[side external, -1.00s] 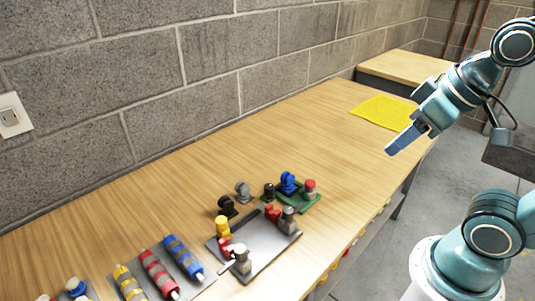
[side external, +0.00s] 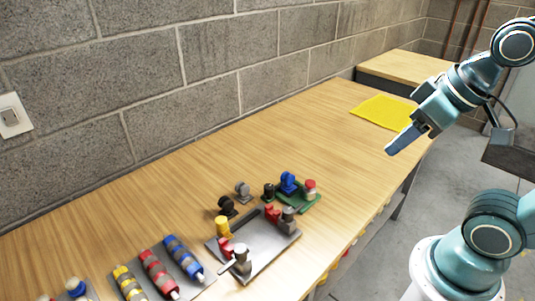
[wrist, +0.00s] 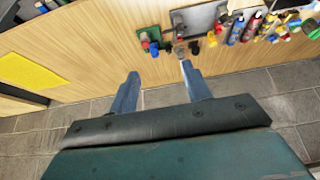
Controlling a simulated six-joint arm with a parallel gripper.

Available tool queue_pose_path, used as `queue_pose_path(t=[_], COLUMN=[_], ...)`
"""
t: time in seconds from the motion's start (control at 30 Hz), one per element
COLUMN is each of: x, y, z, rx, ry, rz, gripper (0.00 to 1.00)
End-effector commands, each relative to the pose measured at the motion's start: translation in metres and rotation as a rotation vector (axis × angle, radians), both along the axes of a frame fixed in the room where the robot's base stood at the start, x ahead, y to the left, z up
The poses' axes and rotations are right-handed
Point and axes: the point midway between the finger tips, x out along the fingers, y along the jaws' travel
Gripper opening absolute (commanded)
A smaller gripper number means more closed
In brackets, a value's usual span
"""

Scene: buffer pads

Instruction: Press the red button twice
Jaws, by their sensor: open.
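Several parts with red on them are in the side view, and I cannot tell for sure which is the button. One is a red-topped post (side external: 310,184) on a small green plate (side external: 312,204). Others are a red part (side external: 272,213) and another red part (side external: 226,246) on the grey tray (side external: 258,262). In the wrist view a red-topped post (wrist: 145,40) stands beyond my fingers. My gripper (wrist: 157,75) is open and empty, its two blue fingers apart. In the side view it hangs well above the table's right edge, far from these parts.
A yellow mat (side external: 384,112) lies at the table's far end. Red, yellow and blue cylinders (side external: 158,272) lie on a plate at front left. A blue part (side external: 288,182) and black and grey knobs stand near the tray. The middle of the wooden table (side external: 290,130) is clear.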

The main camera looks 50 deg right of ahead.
Motion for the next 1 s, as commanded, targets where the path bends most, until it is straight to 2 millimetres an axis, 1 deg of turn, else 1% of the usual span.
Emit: queue_pose_path(t=[0.03,0.17,0.2,0.27,0.3,0.47,0.57,0.77,1.0], x=[0.000,0.000,0.001,0.002,0.004,0.013,0.022,0.045,0.076], y=[0.000,0.000,0.000,0.000,-0.001,-0.002,-0.003,-0.008,-0.014], z=[0.000,0.000,0.000,0.001,0.001,0.002,0.003,0.004,0.000], rx=[0.000,0.001,0.003,0.006,0.009,0.034,0.057,0.114,0.178], ry=[0.000,0.001,0.002,0.005,0.008,0.030,0.049,0.096,0.155], rz=[0.000,-0.003,-0.006,-0.014,-0.021,-0.077,-0.129,-0.272,-0.455], gripper=[0.49,0.23,0.15,0.04,0.00,0.00,0.00,0.00,0.00])
